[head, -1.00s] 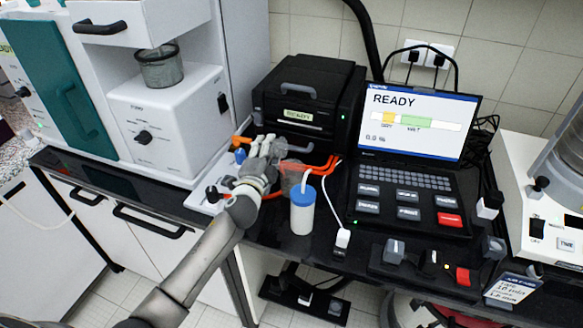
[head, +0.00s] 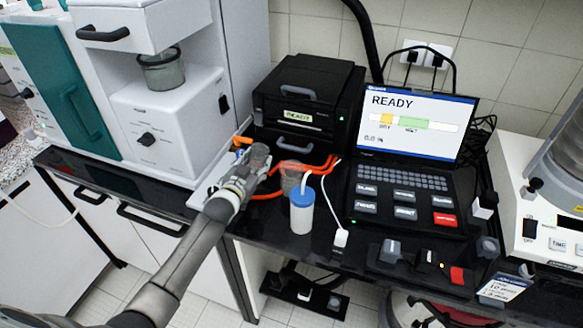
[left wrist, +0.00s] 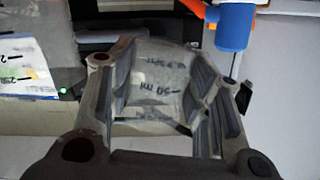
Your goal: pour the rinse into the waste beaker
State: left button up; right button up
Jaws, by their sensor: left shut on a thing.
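My left gripper (head: 262,158) is shut on a clear beaker (left wrist: 160,88), which shows between the fingers in the left wrist view with dark 50 ml print on its wall. In the head view the gripper hides most of it. I cannot make out the liquid inside. A see-through reddish cup (head: 291,180), possibly the waste beaker, stands just right of the gripper, partly behind a white bottle (head: 302,218) with a blue lid and a tube. My right gripper is not in view.
A black box unit (head: 305,105) stands behind the gripper. A laptop (head: 405,190) reading READY is to the right. A white machine (head: 165,115) is at the left. An orange cable (head: 325,168) crosses the black bench. A blue and orange item (left wrist: 232,28) is near the gripper.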

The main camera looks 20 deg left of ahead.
aim_at(251, 150)
pick_arm(q)
jog(key=shift+a+r+n+p, duration=0.25)
jog(key=shift+a+n+p, duration=0.05)
jog(key=shift+a+r+n+h, duration=0.2)
jog(key=shift+a+n+h, duration=0.1)
jog(key=shift+n, duration=0.3)
jog(key=shift+r+p, duration=0.2)
jog(key=shift+p, duration=0.25)
notch_tip(251, 150, up, 6)
jog(key=p, duration=0.5)
jog(key=shift+f, duration=0.2)
jog(key=shift+f, duration=0.1)
